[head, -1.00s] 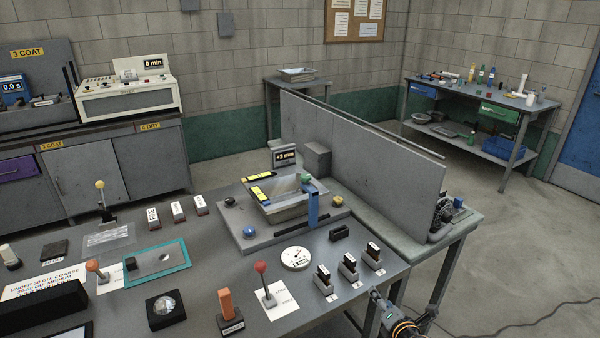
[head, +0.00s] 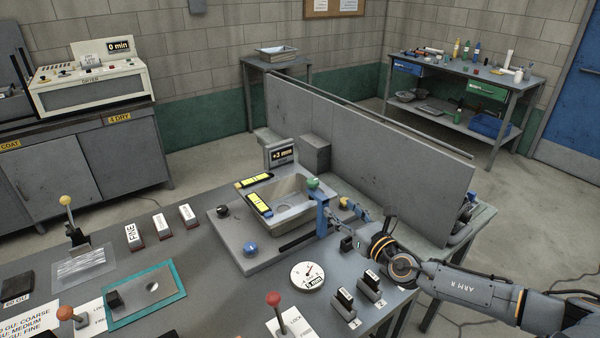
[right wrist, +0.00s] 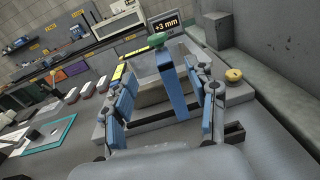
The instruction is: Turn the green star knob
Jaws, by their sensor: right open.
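The right wrist view shows the knob (right wrist: 157,40) above the blue post (right wrist: 171,88). My right gripper (head: 344,212) is close to the post, on its right side in the head view. In the right wrist view its blue-padded fingers (right wrist: 170,84) stand apart, with the post appearing between them and the knob above and beyond. Nothing is held. My left gripper is out of view.
A yellow knob (right wrist: 233,75) is just right of my right fingers. A blue knob (head: 250,248) and a black knob (head: 223,211) sit on the fixture's left side. A "+3 mm" display (head: 280,154) and grey wall panel (head: 380,160) stand behind.

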